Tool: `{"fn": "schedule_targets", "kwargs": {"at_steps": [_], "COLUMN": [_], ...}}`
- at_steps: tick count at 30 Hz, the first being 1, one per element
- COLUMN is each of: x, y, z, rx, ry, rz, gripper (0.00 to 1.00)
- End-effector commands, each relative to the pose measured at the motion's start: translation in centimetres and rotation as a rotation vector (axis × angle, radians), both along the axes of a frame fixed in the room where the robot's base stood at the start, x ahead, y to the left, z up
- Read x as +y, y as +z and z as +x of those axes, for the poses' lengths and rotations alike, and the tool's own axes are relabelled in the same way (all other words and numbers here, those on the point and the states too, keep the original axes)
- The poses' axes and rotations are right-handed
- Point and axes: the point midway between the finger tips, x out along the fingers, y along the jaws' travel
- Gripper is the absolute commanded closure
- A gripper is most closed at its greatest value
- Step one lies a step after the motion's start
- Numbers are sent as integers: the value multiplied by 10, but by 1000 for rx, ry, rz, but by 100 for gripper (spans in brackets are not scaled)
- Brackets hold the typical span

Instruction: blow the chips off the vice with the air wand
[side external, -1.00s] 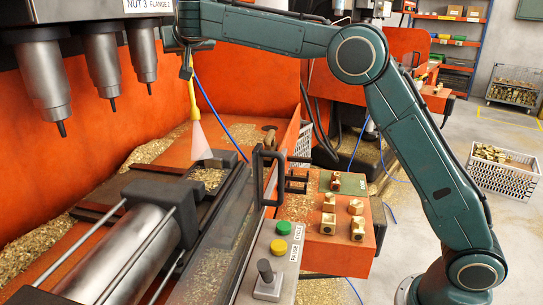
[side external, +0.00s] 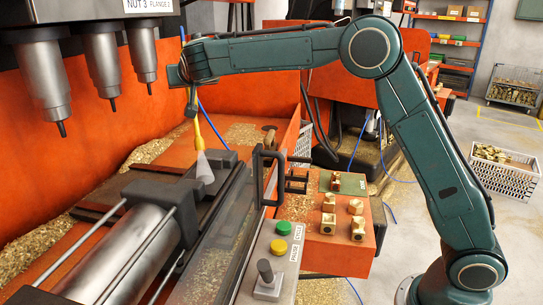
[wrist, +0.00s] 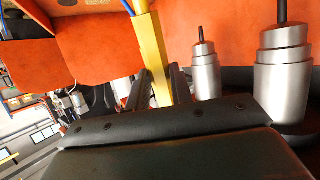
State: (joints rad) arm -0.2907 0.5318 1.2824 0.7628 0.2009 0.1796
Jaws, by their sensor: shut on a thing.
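My gripper (side external: 190,84) is shut on the yellow air wand (side external: 191,104), above and behind the vice. The wand points down with a slight tilt. A pale air cone (side external: 203,168) spreads from its tip down to the vice. The dark vice (side external: 226,160) sits on the machine bed, and no clear patch of chips shows between its jaws. In the wrist view the wand (wrist: 153,55) passes between my two dark fingers (wrist: 163,85); its tip and the vice are hidden there.
Spindles (side external: 106,70) hang at the left. A clear guard with a black handle (side external: 263,175) stands to the right of the vice. Brass chips (side external: 40,248) lie along the bed. Several brass parts (side external: 357,228) rest on the orange ledge. A blue hose (side external: 222,138) trails behind the wand.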

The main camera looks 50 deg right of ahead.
Motion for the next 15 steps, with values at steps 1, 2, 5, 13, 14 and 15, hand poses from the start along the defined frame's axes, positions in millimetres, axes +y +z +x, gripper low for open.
{"fn": "schedule_targets", "kwargs": {"at_steps": [1, 2, 5, 13, 14, 15], "x": [0, 0, 0, 0, 0, 0], "y": [1, 1, 1, 4, 6, 8], "z": [0, 0, 0, 0, 0, 0], "rx": [-2, -2, -2, -4, -4, -5], "ry": [1, 1, 1, -1, -1, -1], "rz": [0, 0, 0, 0, 1, 0], "gripper": [100, 100, 100, 100, 100, 100]}}
